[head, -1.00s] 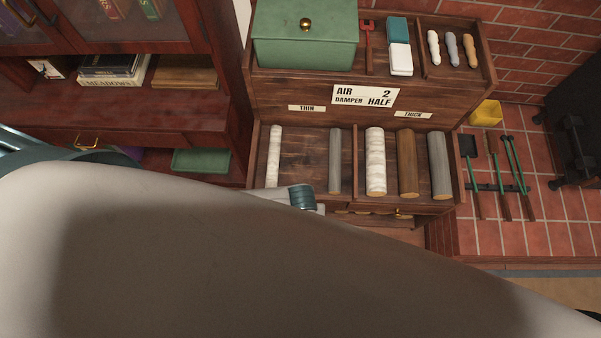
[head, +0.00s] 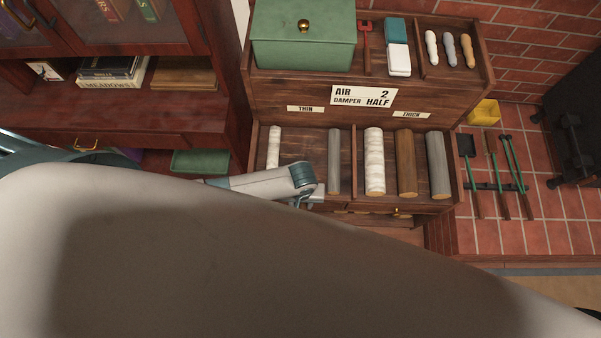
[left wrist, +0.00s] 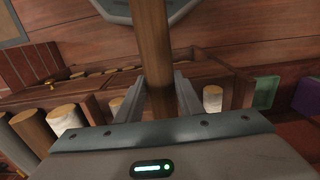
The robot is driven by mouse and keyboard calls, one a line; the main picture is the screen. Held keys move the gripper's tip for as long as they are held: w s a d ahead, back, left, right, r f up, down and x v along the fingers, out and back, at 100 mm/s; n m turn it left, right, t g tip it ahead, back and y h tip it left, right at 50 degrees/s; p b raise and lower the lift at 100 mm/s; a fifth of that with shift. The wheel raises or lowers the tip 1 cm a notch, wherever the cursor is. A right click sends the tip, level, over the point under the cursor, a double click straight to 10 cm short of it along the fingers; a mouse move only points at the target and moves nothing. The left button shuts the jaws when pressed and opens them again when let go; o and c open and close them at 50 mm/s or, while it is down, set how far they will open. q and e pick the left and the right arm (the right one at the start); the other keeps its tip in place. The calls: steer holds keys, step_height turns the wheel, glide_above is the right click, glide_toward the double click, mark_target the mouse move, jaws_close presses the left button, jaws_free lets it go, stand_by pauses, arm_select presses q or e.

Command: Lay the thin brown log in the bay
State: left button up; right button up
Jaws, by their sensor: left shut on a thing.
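My left gripper (head: 308,198) shows at the front edge of the thin bay (head: 304,148), mostly hidden by my own arm. In the left wrist view its fingers (left wrist: 160,78) are shut on the thin brown log (left wrist: 151,40), which stretches away from the palm. The log is hidden in the head view. The thin bay holds a thin white log (head: 274,146) at its left and a thin grey log (head: 334,160) at its right. Bare wood shows between these two. My right gripper is not in view.
A divider separates the thin bay from the thick bay, which holds a white log (head: 375,165), a thick brown log (head: 406,163) and a thick grey log (head: 438,165). A green box (head: 304,40) sits on the upper shelf. Fire tools (head: 497,175) lie at the right.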

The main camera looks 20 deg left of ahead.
arm_select(q)
steer(key=shift+w+a+f+b, duration=0.2)
steer(key=shift+w+a, duration=0.15)
steer(key=shift+w, duration=0.9)
steer(key=shift+w+a+f+b, duration=0.1)
steer(key=shift+w+a+b, duration=0.2)
steer(key=shift+w, duration=0.95)
steer(key=shift+w+a+f+b, duration=0.15)
steer(key=shift+w+a, duration=0.25)
steer(key=shift+w, duration=0.85)
steer(key=shift+w+a+f+b, duration=0.1)
steer(key=shift+w+a+b, duration=0.25)
steer(key=shift+w, duration=0.65)
steer(key=shift+w+a+f+b, duration=0.1)
steer(key=shift+w+a+b, duration=0.15)
steer(key=shift+w, duration=0.7)
steer(key=shift+w+a+f+b, duration=0.1)
steer(key=shift+w+a+b, duration=0.25)
steer(key=shift+w, duration=0.65)
steer(key=w+f+b, duration=0.2)
steer(key=f+b, duration=0.1)
steer(key=w+f+b, duration=0.1)
steer(key=shift+w+a+f+b, duration=0.15)
steer(key=shift+w+a+b, duration=0.15)
steer(key=shift+a, duration=0.1)
steer(key=shift+w+a+f+b, duration=0.15)
steer(key=shift+w+f+b, duration=0.45)
steer(key=shift+b, duration=0.1)
steer(key=o, duration=1.3)
steer(key=shift+o, duration=0.2)
